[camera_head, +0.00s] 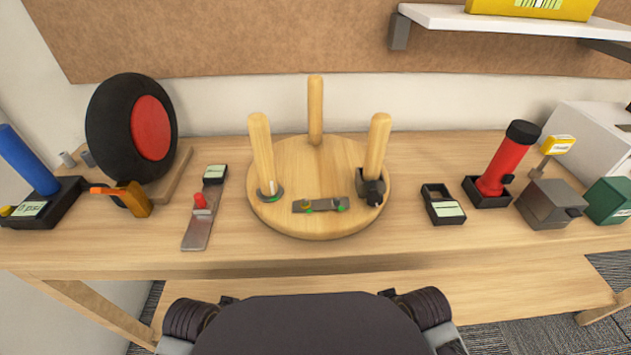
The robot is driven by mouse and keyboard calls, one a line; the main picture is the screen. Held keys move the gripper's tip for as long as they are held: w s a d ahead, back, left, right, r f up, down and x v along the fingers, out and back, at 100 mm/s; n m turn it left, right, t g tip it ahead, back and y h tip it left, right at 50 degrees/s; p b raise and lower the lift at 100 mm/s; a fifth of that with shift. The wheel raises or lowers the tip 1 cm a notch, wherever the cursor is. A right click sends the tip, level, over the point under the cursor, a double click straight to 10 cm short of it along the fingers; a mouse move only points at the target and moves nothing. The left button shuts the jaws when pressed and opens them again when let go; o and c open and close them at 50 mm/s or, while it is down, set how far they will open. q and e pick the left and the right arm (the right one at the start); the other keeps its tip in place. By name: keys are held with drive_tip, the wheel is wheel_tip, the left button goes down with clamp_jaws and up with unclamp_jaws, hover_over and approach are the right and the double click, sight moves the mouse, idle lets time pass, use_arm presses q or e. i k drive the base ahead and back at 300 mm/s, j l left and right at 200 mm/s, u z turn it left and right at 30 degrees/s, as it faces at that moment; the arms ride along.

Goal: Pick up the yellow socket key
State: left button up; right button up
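A small yellow-topped piece with a pale label (558,145) stands on a light stem rising at the dark grey box (552,203) on the right of the table. It may be the yellow socket key, but I cannot tell for sure at this size. Another small yellow bit (6,211) shows at the far left edge, beside the blue pump's base. Neither of my grippers can be made out; only dark rounded parts of my own body show at the bottom edge.
A round wooden stand (316,222) with three upright pegs sits mid-table. A red flashlight-like tool (507,160), a black tray (437,192) and a green box (609,200) are to its right. A black wheel (108,125) and orange-handled tool (136,199) are left. A shelf (520,22) overhangs.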

sight(554, 144)
drive_tip(key=z, duration=0.4)
drive_tip(key=k+z, duration=0.15)
drive_tip(key=z, duration=0.6)
drive_tip(key=k+z, duration=0.15)
drive_tip(key=z, duration=0.2)
